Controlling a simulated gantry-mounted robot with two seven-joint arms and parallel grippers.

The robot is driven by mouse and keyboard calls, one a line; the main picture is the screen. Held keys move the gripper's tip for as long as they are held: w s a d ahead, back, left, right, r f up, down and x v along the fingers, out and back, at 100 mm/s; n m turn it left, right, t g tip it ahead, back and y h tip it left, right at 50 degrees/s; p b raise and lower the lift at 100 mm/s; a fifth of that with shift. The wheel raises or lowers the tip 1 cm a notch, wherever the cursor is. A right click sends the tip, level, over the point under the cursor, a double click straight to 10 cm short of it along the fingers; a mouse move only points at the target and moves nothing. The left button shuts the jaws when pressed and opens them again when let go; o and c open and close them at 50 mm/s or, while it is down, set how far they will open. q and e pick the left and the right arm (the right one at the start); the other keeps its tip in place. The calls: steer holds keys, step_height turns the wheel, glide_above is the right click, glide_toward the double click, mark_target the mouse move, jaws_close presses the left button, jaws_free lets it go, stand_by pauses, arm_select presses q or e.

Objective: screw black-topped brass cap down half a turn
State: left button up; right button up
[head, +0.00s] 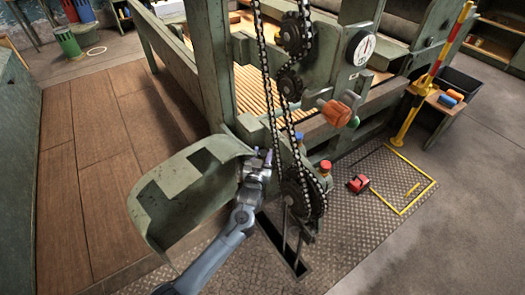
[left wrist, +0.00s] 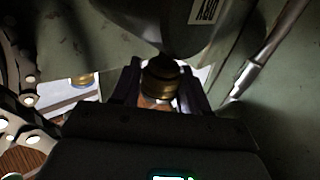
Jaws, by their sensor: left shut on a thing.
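The black-topped brass cap (left wrist: 161,76) shows in the left wrist view, dark on top with a dull brass body. My left gripper (head: 266,157) is shut on it, with one finger on each side of the cap in the left wrist view. In the head view the gripper is beside the chain, at the right edge of the open green guard (head: 190,185); I cannot make out the cap there. The cap's lower end and thread are hidden by the gripper body. My right gripper is in neither view.
A black chain (head: 267,75) and sprockets (head: 303,190) run close to the right of the gripper. A red-topped post (head: 325,168) stands by the lower sprocket. A dark slot (head: 283,245) opens in the floor plate. A paper label (left wrist: 201,11) hangs close above the cap.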

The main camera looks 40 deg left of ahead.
arm_select(q)
steer(key=m+t+h+p, duration=0.1)
steer(key=m+h, duration=0.1)
steer(key=h, duration=0.1)
steer(key=shift+a+r+h+p, duration=0.1)
steer(key=shift+h+p, duration=0.2)
steer(key=shift+p, duration=0.1)
steer(key=shift+m+h+p, duration=0.35)
steer(key=shift+m+h, duration=1.25)
steer(key=shift+h, duration=0.4)
steer(key=o, duration=0.9)
steer(key=shift+o, duration=0.2)
